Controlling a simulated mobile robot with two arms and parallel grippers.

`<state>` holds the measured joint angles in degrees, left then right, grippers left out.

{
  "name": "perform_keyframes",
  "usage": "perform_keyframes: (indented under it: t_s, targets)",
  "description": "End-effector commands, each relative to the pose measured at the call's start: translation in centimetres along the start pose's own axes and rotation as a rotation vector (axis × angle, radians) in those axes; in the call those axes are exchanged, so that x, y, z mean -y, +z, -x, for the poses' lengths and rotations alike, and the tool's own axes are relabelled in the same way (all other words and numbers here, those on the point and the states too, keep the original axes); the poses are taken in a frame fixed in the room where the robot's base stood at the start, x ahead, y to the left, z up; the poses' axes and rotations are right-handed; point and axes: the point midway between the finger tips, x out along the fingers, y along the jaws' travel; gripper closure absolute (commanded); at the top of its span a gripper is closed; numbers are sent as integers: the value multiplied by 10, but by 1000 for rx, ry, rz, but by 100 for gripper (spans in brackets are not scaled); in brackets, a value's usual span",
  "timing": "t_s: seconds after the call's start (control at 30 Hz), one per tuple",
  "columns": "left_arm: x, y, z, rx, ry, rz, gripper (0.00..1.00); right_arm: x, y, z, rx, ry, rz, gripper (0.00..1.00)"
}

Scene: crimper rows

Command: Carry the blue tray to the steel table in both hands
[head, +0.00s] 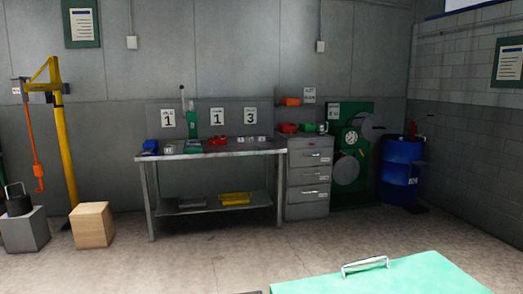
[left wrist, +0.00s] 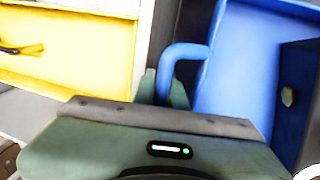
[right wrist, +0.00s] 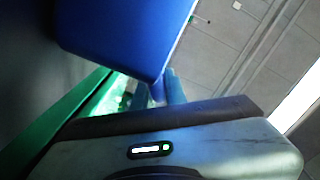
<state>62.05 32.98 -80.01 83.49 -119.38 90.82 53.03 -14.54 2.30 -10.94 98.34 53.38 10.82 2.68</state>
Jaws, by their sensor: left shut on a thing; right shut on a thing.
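The blue tray (left wrist: 240,70) shows in the left wrist view, with a bent blue handle at its near end. My left gripper (left wrist: 164,88) is shut on that handle. In the right wrist view the tray's blue outer wall (right wrist: 120,35) fills the upper left. My right gripper (right wrist: 160,90) is shut at the tray's other end; its grip on the handle is mostly hidden. The tray and both grippers are out of the head view. The steel table (head: 225,153) stands against the back wall in the head view, with several small items along its top.
A grey drawer cabinet (head: 308,187), a green machine (head: 358,185) and a blue drum (head: 401,172) stand right of the table. A wooden block (head: 92,226) and yellow hoist (head: 65,150) stand left. A green lid with a handle (head: 415,278) is close at lower right. Floor before the table looks clear.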

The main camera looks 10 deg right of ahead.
Motion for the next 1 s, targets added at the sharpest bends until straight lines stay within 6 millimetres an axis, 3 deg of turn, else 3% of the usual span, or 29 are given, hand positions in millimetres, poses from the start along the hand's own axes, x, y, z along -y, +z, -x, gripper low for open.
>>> perform_keyframes:
  t_s: [0.17,0.2,0.27,0.47,0.5,0.6,1.0]
  targets:
    - [0,1,3,2,-1,1,100,3,-2,-1,-3,-3,-1,100]
    - [0,1,3,2,-1,1,79,3,-2,-1,-3,-3,-1,79]
    - [0,1,3,2,-1,1,66,3,-2,-1,-3,-3,-1,66]
    - [0,0,2,1,-1,0,66,2,-1,0,-1,-1,-1,66]
    - [0,0,2,1,-1,0,63,2,-1,0,-1,-1,0,66]
    - [0,0,1,0,-1,0,40,1,-1,0,0,0,0,66]
    - [1,-1,1,-1,-2,-2,40,1,0,0,1,1,0,66]
